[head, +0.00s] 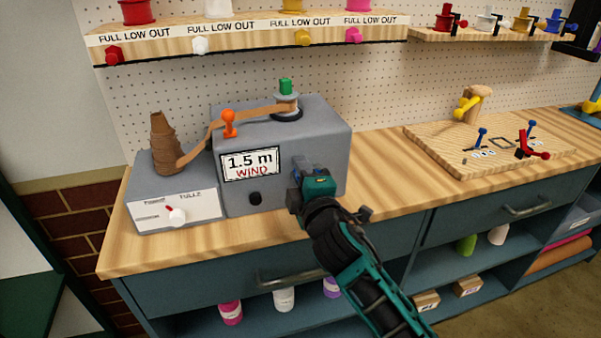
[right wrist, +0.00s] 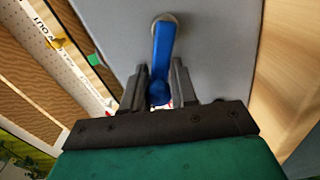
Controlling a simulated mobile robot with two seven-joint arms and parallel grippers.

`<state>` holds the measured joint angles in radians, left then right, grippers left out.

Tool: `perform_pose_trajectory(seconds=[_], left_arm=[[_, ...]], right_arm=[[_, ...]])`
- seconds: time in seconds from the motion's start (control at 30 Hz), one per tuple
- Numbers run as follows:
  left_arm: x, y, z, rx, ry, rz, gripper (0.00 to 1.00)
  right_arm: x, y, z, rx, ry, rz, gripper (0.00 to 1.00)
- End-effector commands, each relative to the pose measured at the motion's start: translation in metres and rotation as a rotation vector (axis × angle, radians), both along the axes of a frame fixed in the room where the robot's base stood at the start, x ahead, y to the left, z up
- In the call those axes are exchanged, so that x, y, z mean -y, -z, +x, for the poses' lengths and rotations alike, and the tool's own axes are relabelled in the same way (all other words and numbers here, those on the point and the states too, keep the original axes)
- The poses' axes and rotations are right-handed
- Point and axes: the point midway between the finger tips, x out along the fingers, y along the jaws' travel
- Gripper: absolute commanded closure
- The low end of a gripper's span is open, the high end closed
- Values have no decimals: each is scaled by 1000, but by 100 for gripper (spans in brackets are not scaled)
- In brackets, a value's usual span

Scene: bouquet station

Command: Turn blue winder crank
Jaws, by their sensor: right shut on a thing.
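The grey winder box (head: 285,135) stands on the wooden bench, with a sign reading "1.5 m WIND" on its front. Its blue crank shows in the right wrist view (right wrist: 162,58), running from a round hub down to a knob between my fingers. In the head view my gripper mostly hides the crank. My right gripper (head: 306,185) is at the right part of the box's front, its two fingers shut around the crank's knob; it also shows in the right wrist view (right wrist: 159,92). My left gripper is not in view.
A brown ribbon runs from a cone (head: 163,140) past an orange clip (head: 229,123) to a spool with a green top (head: 286,88). A lower grey box with a white dial (head: 177,217) stands left. A wooden board (head: 455,155) with small levers lies right. Bench between is clear.

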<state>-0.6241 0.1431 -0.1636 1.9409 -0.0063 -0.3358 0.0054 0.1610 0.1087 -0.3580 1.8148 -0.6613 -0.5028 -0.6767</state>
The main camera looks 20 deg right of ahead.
Motion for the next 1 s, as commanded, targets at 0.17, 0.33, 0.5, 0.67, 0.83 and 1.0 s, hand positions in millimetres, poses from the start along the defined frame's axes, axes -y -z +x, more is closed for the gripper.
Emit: perform_pose_trajectory(seconds=[0.17, 0.33, 0.5, 0.67, 0.83, 1.0], left_arm=[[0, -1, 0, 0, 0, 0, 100], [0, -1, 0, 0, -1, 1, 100], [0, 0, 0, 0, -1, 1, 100], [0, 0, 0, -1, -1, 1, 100], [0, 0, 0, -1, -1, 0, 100], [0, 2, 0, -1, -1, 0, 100]], right_arm=[[3, -9, 1, 20, 5, -7, 100], [3, -7, 1, 15, 4, -5, 56], [2, -4, 1, 9, 3, -5, 50], [1, -2, -1, 5, 2, -4, 50], [2, -1, -15, 3, 1, -4, 50], [3, 0, -49, 3, 0, -3, 50]])
